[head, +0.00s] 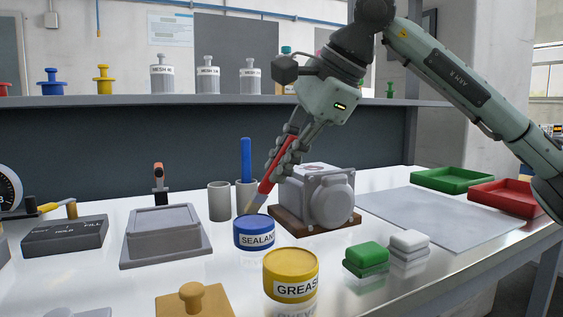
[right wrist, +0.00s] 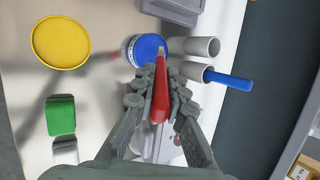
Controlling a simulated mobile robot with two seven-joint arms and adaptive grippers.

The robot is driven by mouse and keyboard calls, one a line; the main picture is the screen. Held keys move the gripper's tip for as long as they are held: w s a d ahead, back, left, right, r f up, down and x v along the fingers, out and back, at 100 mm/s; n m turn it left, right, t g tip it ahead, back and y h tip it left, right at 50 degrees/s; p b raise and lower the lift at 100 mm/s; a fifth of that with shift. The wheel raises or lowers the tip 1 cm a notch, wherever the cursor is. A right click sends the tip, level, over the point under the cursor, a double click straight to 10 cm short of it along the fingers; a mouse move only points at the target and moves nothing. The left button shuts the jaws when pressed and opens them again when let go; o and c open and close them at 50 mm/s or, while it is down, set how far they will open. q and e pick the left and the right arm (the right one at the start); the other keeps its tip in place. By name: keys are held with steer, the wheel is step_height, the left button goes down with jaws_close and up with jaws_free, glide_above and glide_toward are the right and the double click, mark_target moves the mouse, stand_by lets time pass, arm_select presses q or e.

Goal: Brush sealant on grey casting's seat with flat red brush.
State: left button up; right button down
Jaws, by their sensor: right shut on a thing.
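My right gripper (head: 287,150) is shut on the flat red brush (head: 269,178), which is tilted with its bristles down at the rim of the blue sealant tin (head: 254,237). I cannot tell whether the bristles touch the tin. In the right wrist view the red brush (right wrist: 161,98) lies between the fingers (right wrist: 160,85) and its tip overlaps the blue tin top (right wrist: 147,48). My left gripper is not in view.
A yellow grease tin (head: 291,272) stands in front. Green (head: 366,256) and white (head: 409,245) blocks are to its right. Two grey cups (head: 219,201) stand behind the sealant, one holding a blue-handled tool (head: 246,160). A grey mat (head: 440,220) lies clear at right.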

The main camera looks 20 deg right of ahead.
steer(key=shift+f+b, duration=0.45)
steer(key=shift+f, duration=0.15)
stand_by(0.7)
steer(key=shift+r, duration=0.15)
stand_by(0.5)
step_height(320, 180, up, 7)
steer(key=p, duration=0.6)
stand_by(0.7)
